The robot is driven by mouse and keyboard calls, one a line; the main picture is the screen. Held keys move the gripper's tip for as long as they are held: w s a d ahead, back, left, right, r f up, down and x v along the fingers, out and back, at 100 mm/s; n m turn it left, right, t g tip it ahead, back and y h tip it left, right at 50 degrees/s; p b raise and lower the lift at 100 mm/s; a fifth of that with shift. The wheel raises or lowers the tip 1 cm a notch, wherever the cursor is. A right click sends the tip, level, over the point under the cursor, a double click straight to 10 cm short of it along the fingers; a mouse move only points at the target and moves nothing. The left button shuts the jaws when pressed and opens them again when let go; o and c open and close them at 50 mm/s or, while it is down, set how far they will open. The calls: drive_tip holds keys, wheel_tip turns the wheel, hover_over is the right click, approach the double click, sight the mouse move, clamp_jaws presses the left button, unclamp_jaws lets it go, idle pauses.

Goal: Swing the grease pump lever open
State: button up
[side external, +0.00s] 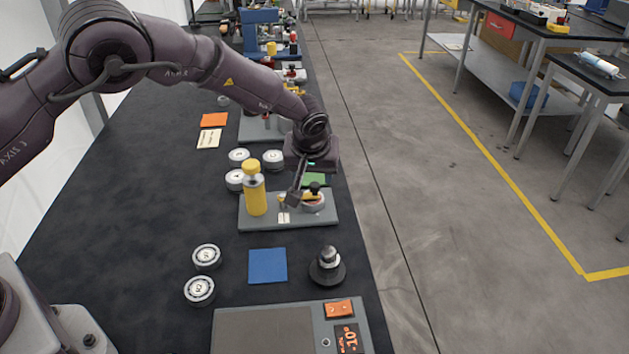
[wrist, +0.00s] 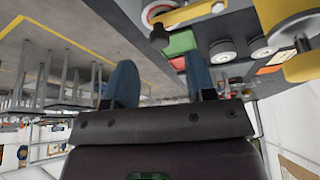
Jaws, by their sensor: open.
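The grease pump stands on a grey base plate (side external: 290,222), with a tall yellow cylinder (side external: 255,195) at its left. A yellow lever (side external: 310,196) with a dark knob lies over a round pale fitting at the plate's right. In the wrist view the lever (wrist: 172,16) and its knob show at the top edge, and the yellow cylinder (wrist: 284,15) fills the top right corner. My gripper (side external: 293,199) is low over the plate, between cylinder and lever. In the wrist view its blue fingers (wrist: 161,80) stand apart with nothing between them. Contact with the lever cannot be told.
Several round white-topped parts (side external: 239,157) lie behind the plate, and two more (side external: 206,257) lie in front left. A blue square (side external: 267,265) and a dark stepped part (side external: 327,267) are in front. The table's right edge is close to the plate. The left table area is clear.

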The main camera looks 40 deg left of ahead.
sight(315, 185)
drive_tip(key=shift+x, duration=2.1)
drive_tip(key=shift+c, duration=0.4)
clamp_jaws()
